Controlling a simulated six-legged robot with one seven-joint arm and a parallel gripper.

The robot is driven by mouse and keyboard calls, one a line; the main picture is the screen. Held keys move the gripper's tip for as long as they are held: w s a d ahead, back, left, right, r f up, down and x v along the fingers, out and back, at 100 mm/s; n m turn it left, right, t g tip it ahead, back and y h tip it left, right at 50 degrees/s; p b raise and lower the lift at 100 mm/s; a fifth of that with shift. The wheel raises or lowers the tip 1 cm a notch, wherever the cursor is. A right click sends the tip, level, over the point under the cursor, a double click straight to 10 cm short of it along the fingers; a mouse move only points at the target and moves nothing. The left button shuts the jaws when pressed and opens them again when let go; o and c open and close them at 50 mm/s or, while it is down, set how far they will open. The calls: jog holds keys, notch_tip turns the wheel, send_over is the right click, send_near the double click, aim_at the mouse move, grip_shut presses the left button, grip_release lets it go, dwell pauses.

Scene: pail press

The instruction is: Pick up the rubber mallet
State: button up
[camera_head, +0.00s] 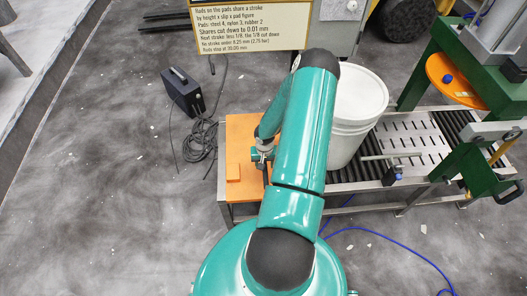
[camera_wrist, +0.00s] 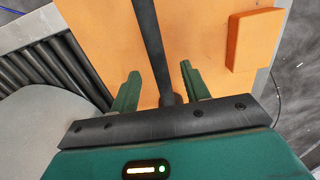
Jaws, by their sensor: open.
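In the wrist view a long black handle (camera_wrist: 150,45), apparently the rubber mallet's, runs over the orange tabletop (camera_wrist: 95,25) and down between the two green fingers of my gripper (camera_wrist: 160,70). The fingers are open, one on each side of the handle, with a gap to both sides. The mallet's head is not in clear view. In the head view my gripper (camera_head: 262,156) is low over the orange tabletop (camera_head: 240,130), and my arm hides much of the area. A short dark strip of the handle (camera_head: 266,175) shows below the gripper.
An orange block (camera_head: 233,172) lies on the tabletop's left side; it also shows in the wrist view (camera_wrist: 247,42). A white pail (camera_head: 358,100) stands right of my arm by the roller conveyor (camera_head: 375,172). A green press (camera_head: 460,165) is at the right. A black box (camera_head: 183,92) and cables are on the floor.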

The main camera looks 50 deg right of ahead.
aim_at(265, 169)
notch_tip(265, 169, down, 5)
jog(key=shift+s+r, duration=0.15)
grip_shut()
jog(key=shift+r, duration=0.1)
